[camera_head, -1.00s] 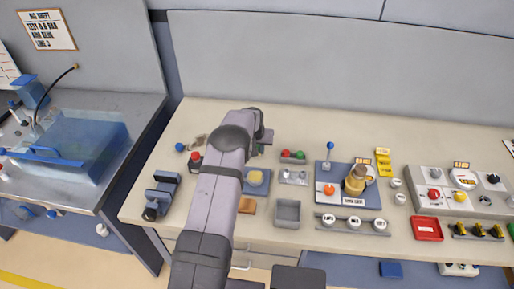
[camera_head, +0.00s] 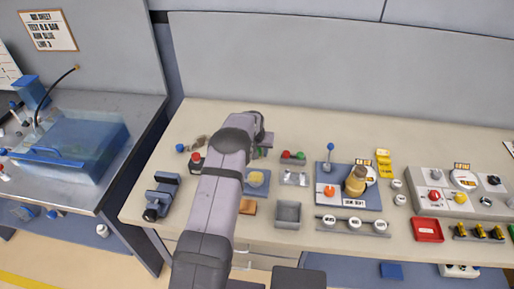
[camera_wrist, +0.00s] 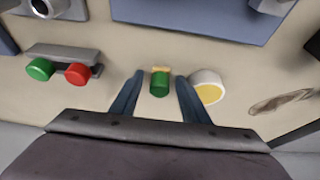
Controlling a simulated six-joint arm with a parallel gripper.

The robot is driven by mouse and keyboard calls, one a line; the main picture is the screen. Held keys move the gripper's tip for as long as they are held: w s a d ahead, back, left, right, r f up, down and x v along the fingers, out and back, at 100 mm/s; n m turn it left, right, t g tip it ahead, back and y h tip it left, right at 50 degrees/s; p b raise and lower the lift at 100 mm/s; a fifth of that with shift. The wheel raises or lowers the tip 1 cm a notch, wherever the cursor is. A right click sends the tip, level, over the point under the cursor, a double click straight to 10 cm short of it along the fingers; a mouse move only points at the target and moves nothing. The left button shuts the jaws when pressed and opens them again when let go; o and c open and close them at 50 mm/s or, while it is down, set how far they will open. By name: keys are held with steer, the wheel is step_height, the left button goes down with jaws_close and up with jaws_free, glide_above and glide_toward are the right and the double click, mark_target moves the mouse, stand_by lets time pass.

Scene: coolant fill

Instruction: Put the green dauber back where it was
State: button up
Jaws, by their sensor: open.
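The green dauber, a short green cylinder with a tan part at its far end, is between the fingers of my gripper (camera_wrist: 159,78) in the wrist view; the dauber's green side (camera_wrist: 160,86) shows there. My gripper is open, with a gap on both sides of it. I cannot tell how far above it the fingertips are. In the head view my arm covers most of this spot, and only a bit of green (camera_head: 263,152) shows beside it. A small grey rack (camera_wrist: 62,56) holds one green and one red round piece, left of my gripper in the wrist view.
A white round container with a yellow inside (camera_wrist: 207,88) stands close beside the right finger in the wrist view. A brown rag (camera_wrist: 280,102) lies further right. A blue mat (camera_wrist: 190,14) is nearby. A grey open bin (camera_head: 288,214) and a blue panel (camera_head: 340,198) are to the right.

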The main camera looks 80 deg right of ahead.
steer(key=b+v, duration=0.4)
steer(key=v, duration=0.8)
steer(key=shift+r, duration=0.15)
steer(key=w+a+r+n+t+y, duration=0.1)
steer(key=w+a+n, duration=0.2)
steer(key=w+a, duration=0.6)
steer(key=w+a+n+y, duration=0.15)
steer(key=w+a, duration=0.35)
steer(key=w, duration=0.8)
steer(key=w+a+n, duration=0.3)
steer(key=w+a, duration=0.2)
steer(key=a, duration=0.4)
steer(key=w+a+n, duration=0.2)
steer(key=w+a, duration=0.3)
steer(key=a, duration=0.5)
steer(key=s+a+n, duration=0.2)
steer(key=s+a, duration=0.1)
steer(key=a, duration=0.6)
steer(key=s+a+f+n+y, duration=0.1)
steer(key=s+a+n, duration=0.2)
steer(key=a, duration=0.6)
steer(key=s+a+n+g+y, duration=0.1)
steer(key=s+a+n, duration=0.2)
steer(key=a, duration=0.6)
steer(key=shift+s+a+f, duration=0.3)
steer(key=shift+f, duration=0.05)
steer(key=shift+n, duration=0.25)
